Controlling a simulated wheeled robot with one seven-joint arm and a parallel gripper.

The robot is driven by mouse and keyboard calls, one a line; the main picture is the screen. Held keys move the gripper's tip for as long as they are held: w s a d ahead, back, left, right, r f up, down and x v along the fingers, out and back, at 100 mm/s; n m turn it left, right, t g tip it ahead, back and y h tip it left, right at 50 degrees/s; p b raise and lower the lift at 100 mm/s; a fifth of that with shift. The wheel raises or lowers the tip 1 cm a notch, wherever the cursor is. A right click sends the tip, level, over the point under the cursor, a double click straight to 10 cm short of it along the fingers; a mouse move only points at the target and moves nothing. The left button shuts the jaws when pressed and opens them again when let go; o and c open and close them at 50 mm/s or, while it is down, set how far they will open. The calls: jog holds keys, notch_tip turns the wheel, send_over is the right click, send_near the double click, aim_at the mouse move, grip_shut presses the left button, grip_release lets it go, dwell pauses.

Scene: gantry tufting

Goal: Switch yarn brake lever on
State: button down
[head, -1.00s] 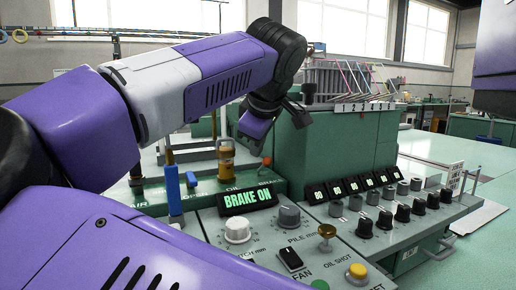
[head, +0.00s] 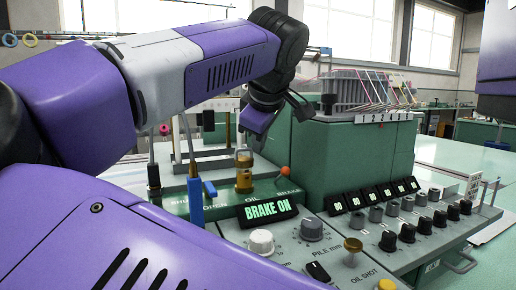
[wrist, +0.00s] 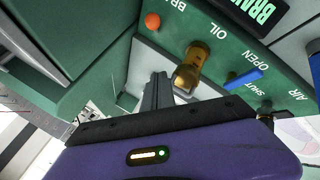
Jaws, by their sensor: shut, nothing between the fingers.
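The yarn brake lever shows as an orange ball knob (head: 285,171) on the green panel, beside the oil cup (head: 244,170). The small display (head: 268,210) in front of it reads BRAKE ON in green. In the wrist view the orange knob (wrist: 152,21) is at the top, next to the partly cut-off brake label. My gripper (wrist: 158,88) shows there with its dark fingers together and empty, apart from the knob and near the brass oil cup (wrist: 191,68). In the head view my wrist hangs behind the panel, and the fingertips are hidden.
A blue air lever (head: 209,189) stands left of the oil cup. The grey console (head: 330,235) with knobs and a fan switch lies in front. A green machine housing (head: 335,150) rises at the right behind the lever.

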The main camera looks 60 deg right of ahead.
jog(key=s+v, duration=0.1)
jog(key=v, duration=0.7)
jog(key=shift+a+f+p, duration=0.15)
jog(key=shift+a+p, duration=0.05)
jog(key=shift+p, duration=0.15)
